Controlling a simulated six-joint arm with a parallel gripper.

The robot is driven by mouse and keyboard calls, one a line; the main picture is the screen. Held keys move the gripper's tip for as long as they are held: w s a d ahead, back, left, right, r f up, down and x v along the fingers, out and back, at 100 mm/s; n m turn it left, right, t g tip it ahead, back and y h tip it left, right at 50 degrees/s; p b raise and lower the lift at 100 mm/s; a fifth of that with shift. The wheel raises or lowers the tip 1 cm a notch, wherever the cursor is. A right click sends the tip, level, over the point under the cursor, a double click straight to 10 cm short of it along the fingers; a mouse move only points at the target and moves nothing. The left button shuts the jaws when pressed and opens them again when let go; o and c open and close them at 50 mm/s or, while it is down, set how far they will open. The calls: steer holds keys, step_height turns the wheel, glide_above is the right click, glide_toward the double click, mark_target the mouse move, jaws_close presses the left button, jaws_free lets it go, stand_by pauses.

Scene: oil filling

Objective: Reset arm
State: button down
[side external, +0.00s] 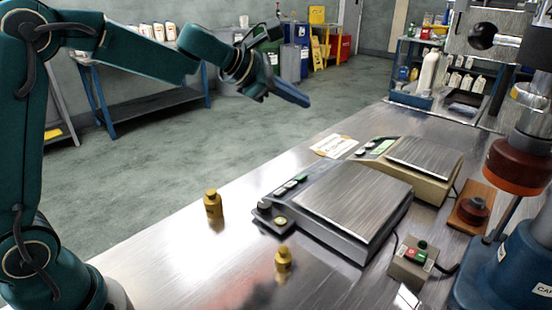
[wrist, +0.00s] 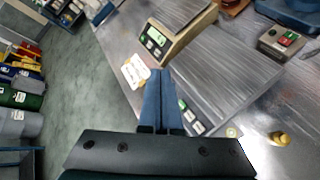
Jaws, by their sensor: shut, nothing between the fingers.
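My gripper (side external: 290,93) hangs in the air at the upper middle of the side external view, with its blue fingers pointing right and slightly down. In the wrist view the two blue fingers (wrist: 160,75) are pressed together, with nothing between them. The gripper is above and apart from the steel table (side external: 160,262). No object touches it.
Two brass weights stand upright on the table, one (side external: 213,204) left of the scales and one (side external: 283,262) nearer the front. A grey scale (side external: 345,205) and a beige scale (side external: 425,160) stand at the middle. A control box (side external: 412,258) and a press (side external: 515,240) are right.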

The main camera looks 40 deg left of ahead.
steer(key=s+d+r+m+g+h, duration=0.1)
steer(key=s+d+r+m, duration=0.15)
steer(key=s+m, duration=0.5)
steer(key=s+d+r+m+g, duration=0.1)
steer(key=s+d+m, duration=0.4)
steer(key=s, duration=0.4)
steer(key=s+a+f+m+g+y, duration=0.1)
steer(key=s+a+f+m+y, duration=0.1)
steer(key=s+f+m, duration=0.3)
steer(key=s+a+f+m+g+y, duration=0.2)
steer(key=s+a+f+m, duration=0.2)
steer(key=s+f+m, duration=0.2)
steer(key=shift+s+m+g, duration=0.3)
steer(key=shift+s+m, duration=0.65)
steer(key=shift+s, duration=0.3)
steer(key=shift+a, duration=0.1)
